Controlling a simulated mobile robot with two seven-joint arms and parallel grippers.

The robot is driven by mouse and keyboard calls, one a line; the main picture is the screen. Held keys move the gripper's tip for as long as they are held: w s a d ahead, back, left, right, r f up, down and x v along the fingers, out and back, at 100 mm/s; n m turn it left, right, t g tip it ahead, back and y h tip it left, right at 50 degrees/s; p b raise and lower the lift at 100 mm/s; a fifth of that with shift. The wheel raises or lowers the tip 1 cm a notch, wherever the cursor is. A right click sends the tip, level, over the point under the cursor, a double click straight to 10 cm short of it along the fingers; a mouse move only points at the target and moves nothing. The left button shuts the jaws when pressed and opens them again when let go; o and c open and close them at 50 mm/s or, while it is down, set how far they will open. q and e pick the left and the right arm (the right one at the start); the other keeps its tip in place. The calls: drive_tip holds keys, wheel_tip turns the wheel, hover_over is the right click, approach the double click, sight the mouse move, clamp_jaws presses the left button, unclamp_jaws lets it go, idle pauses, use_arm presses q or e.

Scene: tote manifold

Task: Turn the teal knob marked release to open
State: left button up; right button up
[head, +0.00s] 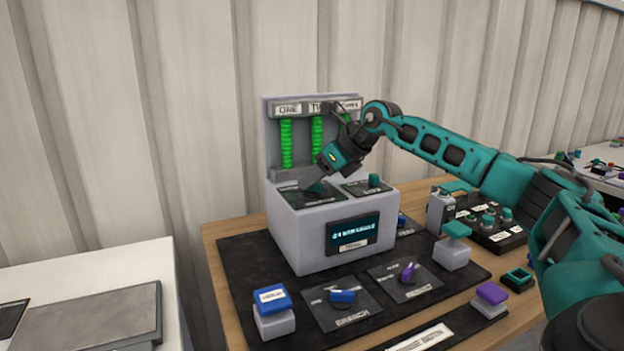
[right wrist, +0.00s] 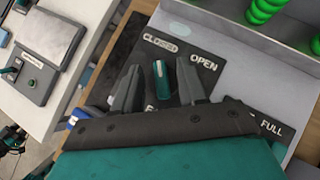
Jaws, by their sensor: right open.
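The teal knob (right wrist: 161,80) stands on a dark plate (right wrist: 185,48) on top of the grey console. A third label below is mostly covered, so I cannot read release. The knob also shows in the head view (head: 316,187). My right gripper (right wrist: 158,66) is open, with one finger on each side of the knob and small visible gaps. My left gripper is not in view.
Another teal knob (head: 375,181) stands on the console's right plate. Behind are green coils (head: 286,143) under numbered labels. A display (head: 354,233) is on the console front. Blue (head: 342,297) and purple (head: 408,271) knobs and several push buttons stand on the black mat (head: 238,262).

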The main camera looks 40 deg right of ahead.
drive_tip(key=shift+w+a+f, duration=0.15)
drive_tip(key=shift+w+f, duration=0.3)
clamp_jaws()
